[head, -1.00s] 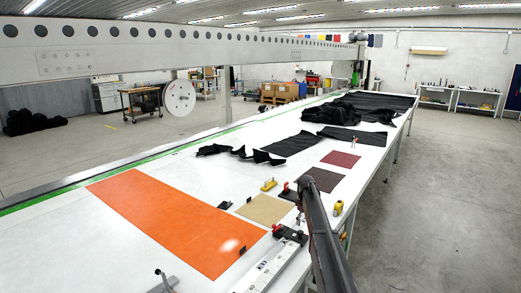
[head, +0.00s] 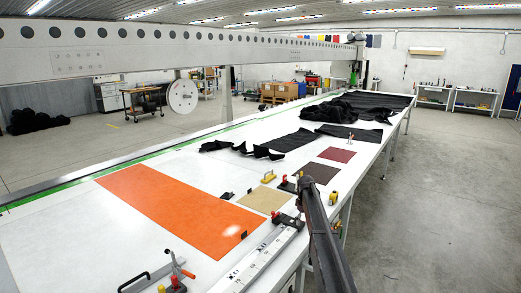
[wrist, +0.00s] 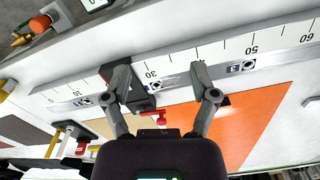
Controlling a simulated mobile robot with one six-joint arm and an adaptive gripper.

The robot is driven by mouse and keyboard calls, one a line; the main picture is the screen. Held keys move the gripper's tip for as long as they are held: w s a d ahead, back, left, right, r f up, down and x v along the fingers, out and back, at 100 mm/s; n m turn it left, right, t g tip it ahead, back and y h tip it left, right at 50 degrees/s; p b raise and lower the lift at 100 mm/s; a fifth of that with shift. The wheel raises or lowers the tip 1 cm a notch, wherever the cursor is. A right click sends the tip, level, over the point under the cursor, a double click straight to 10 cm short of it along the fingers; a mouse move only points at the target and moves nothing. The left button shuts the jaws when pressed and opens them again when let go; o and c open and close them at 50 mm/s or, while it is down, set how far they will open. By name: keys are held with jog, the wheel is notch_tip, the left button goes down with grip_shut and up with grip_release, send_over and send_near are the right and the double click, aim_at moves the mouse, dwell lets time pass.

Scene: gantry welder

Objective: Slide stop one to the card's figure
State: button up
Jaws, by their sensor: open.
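A pale scale rail (wrist: 205,65) runs across the wrist view, with printed figures including 10, 30, 50 and 60. It also shows in the head view (head: 262,258). A black stop (wrist: 143,98) with a red knob (wrist: 152,117) sits on the rail near the 30. My gripper (wrist: 162,76) is open over the rail. Its left finger overlaps the stop's left part, and the right finger is over bare rail. I cannot tell if they touch. In the head view a black and red stop (head: 287,221) is on the rail; my arm hides the gripper. I cannot make out a figure card.
The white table carries an orange sheet (head: 180,208), a tan sheet (head: 266,200), a dark brown sheet (head: 316,172) and black fabric (head: 355,108). A yellow-handled piece (head: 268,177) stands nearby.

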jog(key=s+f+m+b, duration=0.2)
jog(key=s+f+b, duration=0.1)
jog(key=s, duration=1.3)
jog(key=s+a+f+m+b, duration=0.1)
jog(key=s+f+m+b, duration=0.2)
jog(key=s, duration=1.3)
jog(key=s+a+f+m+b, duration=0.1)
jog(key=s+f+m+b, duration=0.2)
jog(key=s, duration=1.3)
jog(key=shift+a+f+b, duration=0.25)
jog(key=shift+f+b, duration=0.25)
